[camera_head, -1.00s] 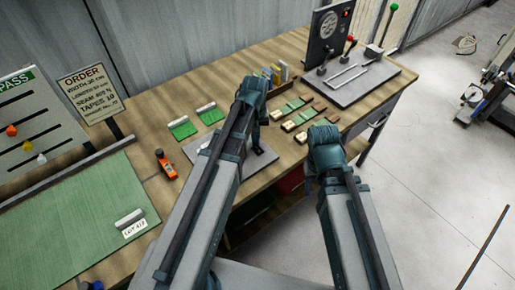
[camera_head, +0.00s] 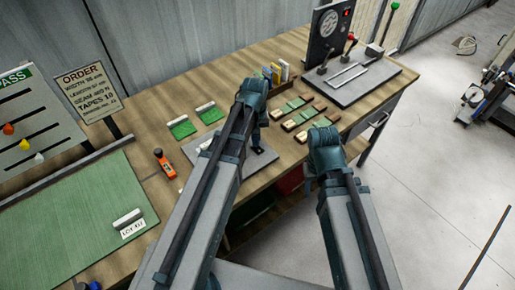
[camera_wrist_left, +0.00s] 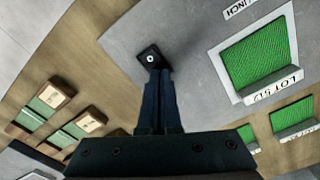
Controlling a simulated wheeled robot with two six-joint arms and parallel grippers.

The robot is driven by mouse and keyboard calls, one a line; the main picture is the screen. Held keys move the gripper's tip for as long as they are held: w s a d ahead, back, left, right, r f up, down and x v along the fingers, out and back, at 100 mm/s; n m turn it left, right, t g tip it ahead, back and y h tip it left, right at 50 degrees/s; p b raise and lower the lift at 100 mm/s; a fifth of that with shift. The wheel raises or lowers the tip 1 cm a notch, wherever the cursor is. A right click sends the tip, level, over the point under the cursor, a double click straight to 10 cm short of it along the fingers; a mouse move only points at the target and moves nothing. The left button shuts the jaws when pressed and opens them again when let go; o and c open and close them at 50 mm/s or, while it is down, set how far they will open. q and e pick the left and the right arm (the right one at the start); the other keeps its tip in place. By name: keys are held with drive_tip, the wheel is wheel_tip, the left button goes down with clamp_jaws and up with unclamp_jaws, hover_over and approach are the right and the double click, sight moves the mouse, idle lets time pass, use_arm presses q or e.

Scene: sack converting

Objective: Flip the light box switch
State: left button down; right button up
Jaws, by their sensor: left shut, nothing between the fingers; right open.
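A small black square switch (camera_wrist_left: 150,57) with a pale round centre sits on a grey panel (camera_wrist_left: 110,38) in the left wrist view. In the head view the grey panel (camera_head: 262,160) lies at the bench's front edge, partly hidden by my left arm. My left gripper (camera_head: 257,142) points down over it. In the left wrist view its fingers (camera_wrist_left: 160,78) are shut and empty, with their tips right at the switch's lower edge; I cannot tell whether they touch it. My right gripper (camera_head: 325,150) hangs by the bench's front edge, its fingers mostly hidden; it is open, away from the switch.
Green swatches (camera_head: 182,128) lie behind my left arm, and several wood-and-green pieces (camera_head: 294,123) lie to its right. An orange tool (camera_head: 164,163) and a green mat (camera_head: 75,205) are at left. A lever panel (camera_head: 352,78) stands at the far right.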

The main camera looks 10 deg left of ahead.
use_arm(q)
drive_tip(key=shift+f, duration=0.25)
drive_tip(key=shift+r, duration=0.1)
wheel_tip(320, 180, up, 7)
drive_tip(key=p, duration=0.6)
drive_tip(key=shift+p, duration=0.4)
drive_tip(key=s+d+m+y, duration=0.1)
drive_tip(key=s+d+m, duration=0.7)
drive_tip(key=s, duration=0.6)
drive_tip(key=shift+s+d, duration=0.2)
drive_tip(key=shift+d, duration=1.05)
